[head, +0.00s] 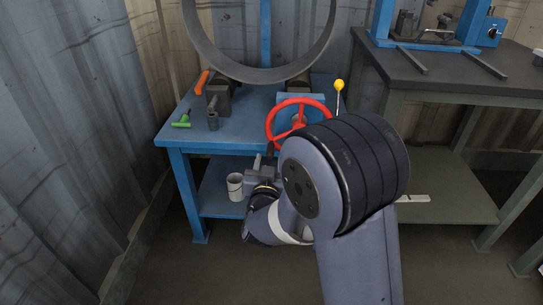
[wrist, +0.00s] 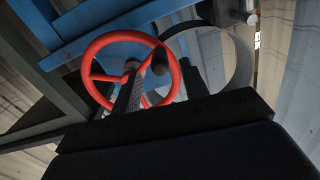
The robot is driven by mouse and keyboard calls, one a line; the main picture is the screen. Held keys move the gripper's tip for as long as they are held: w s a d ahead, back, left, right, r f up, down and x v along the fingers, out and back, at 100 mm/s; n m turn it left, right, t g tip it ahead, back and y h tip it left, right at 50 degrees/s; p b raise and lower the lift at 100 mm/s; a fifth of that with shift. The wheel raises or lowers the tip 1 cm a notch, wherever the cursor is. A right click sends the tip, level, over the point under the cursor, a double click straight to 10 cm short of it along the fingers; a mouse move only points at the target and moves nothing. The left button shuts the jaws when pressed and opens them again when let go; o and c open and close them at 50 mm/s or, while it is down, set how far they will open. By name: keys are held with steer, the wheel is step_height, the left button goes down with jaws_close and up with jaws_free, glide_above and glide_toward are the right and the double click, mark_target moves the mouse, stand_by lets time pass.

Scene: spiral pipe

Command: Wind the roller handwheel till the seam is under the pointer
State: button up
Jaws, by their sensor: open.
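The red handwheel (head: 299,121) is mounted at the front of the blue roller stand, partly behind my arm in the head view. In the wrist view the handwheel (wrist: 91,77) fills the upper left, with a dark handle knob (wrist: 160,61) near its right rim. My gripper (wrist: 160,88) is open, with its two dark fingers pointing at the wheel; I cannot tell whether they touch it. In the head view my gripper (head: 264,161) is low and left of the wheel. The large grey pipe ring (head: 262,75) rests on the rollers. I cannot make out its seam or the pointer.
On the blue table (head: 183,138) are an orange-handled tool (head: 202,82) and a green-handled tool (head: 182,121). A yellow-topped lever (head: 340,86) stands right of the wheel. A dark bench (head: 450,75) stands right.

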steer(key=shift+w+d+b, duration=0.1)
steer(key=shift+w+b, duration=0.25)
steer(key=shift+w, duration=2.05)
jaws_close()
